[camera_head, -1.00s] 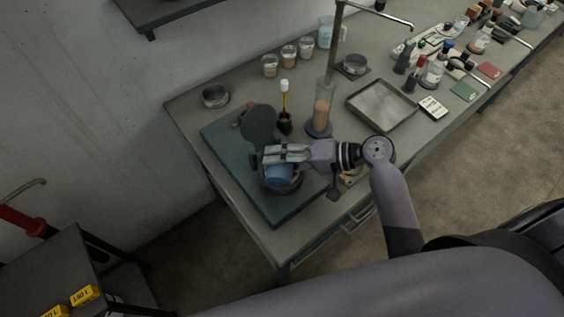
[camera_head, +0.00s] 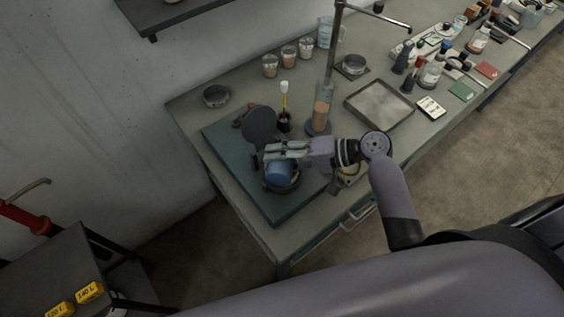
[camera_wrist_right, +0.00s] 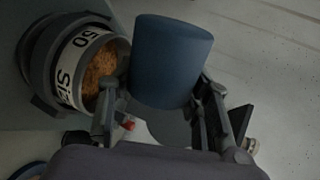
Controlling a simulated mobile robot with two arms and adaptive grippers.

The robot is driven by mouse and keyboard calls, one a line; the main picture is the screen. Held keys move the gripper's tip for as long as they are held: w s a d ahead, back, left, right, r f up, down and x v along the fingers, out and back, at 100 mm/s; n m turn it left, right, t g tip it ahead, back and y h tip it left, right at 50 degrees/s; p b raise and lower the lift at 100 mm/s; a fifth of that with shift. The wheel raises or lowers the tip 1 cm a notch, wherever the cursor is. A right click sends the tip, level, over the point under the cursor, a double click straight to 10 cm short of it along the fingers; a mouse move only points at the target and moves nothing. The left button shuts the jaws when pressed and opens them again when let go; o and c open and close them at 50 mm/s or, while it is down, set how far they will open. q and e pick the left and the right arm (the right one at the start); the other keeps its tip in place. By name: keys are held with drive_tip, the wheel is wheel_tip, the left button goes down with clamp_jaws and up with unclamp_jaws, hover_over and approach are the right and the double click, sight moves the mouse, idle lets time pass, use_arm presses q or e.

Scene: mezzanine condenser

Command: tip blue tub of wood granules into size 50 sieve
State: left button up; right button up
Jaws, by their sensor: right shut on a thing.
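The blue tub (camera_head: 279,172) is in my right gripper (camera_head: 272,154), low over the left end of the bench. In the right wrist view the tub (camera_wrist_right: 170,62) sits between the two fingers, which are shut on it. It is tilted, and its inside is hidden there. The size 50 sieve (camera_head: 284,188) is just under and beside the tub, partly hidden by it in the head view. In the right wrist view the sieve (camera_wrist_right: 66,67) shows a white label with "50", and brown granules lie inside it. My left gripper is not in view.
The sieve stands on a dark green slab (camera_head: 225,150), with a dark round plate (camera_head: 260,125) close behind my gripper. A glass cylinder of brown material (camera_head: 320,115), a metal tray (camera_head: 379,105) and a smaller sieve (camera_head: 216,96) stand around. Jars line the back.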

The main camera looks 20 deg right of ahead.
drive_tip(key=shift+w+r+m+g+p, duration=0.15)
drive_tip(key=shift+r+m+g+p, duration=0.2)
drive_tip(key=shift+r+p, duration=0.45)
drive_tip(key=shift+w+d+f+m+g+y, duration=0.2)
drive_tip(key=shift+m+g+y, duration=0.2)
drive_tip(key=shift+m, duration=0.15)
idle(1.0)
drive_tip(key=shift+w+f+m+g, duration=0.25)
drive_tip(key=shift+f+m, duration=0.35)
drive_tip(key=shift+f, duration=0.15)
idle(0.5)
